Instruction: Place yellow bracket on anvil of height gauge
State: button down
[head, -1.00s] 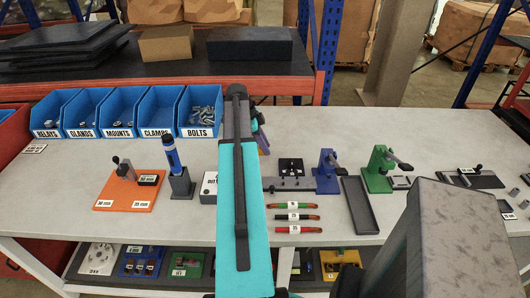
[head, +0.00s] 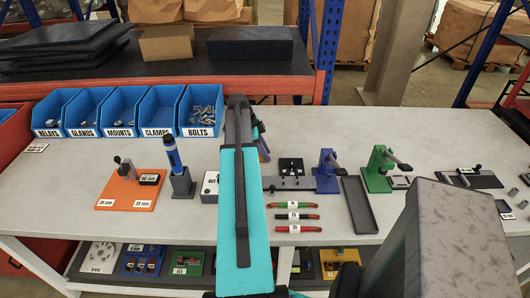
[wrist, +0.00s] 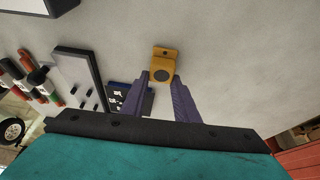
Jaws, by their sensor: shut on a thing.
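The yellow bracket (wrist: 164,53), an angled piece with a dark round hole, is in the wrist view between the tips of my purple fingers. My gripper (wrist: 161,77) is shut on it, over the pale bench top. In the head view my own arm hides the bracket, and only a bit of my purple gripper (head: 262,145) shows behind it. I cannot surely tell which device is the height gauge. An orange base (head: 127,190) with mm labels and a black upright stands left of my arm. A dark plate (head: 487,181) with small dark parts lies far right.
Blue bins (head: 115,112) line the back left. A blue torch-like tool (head: 172,155) stands in a holder. A blue clamp device (head: 326,172), a green one (head: 380,170), a dark tray (head: 359,205) and several coloured cylinders (head: 295,217) are right of my arm.

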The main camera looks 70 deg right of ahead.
jog(key=shift+f, duration=0.15)
jog(key=c, duration=1.4)
grip_release()
jog(key=shift+r, duration=0.25)
jog(key=shift+b+v, duration=1.55)
jog(key=shift+v, duration=4.35)
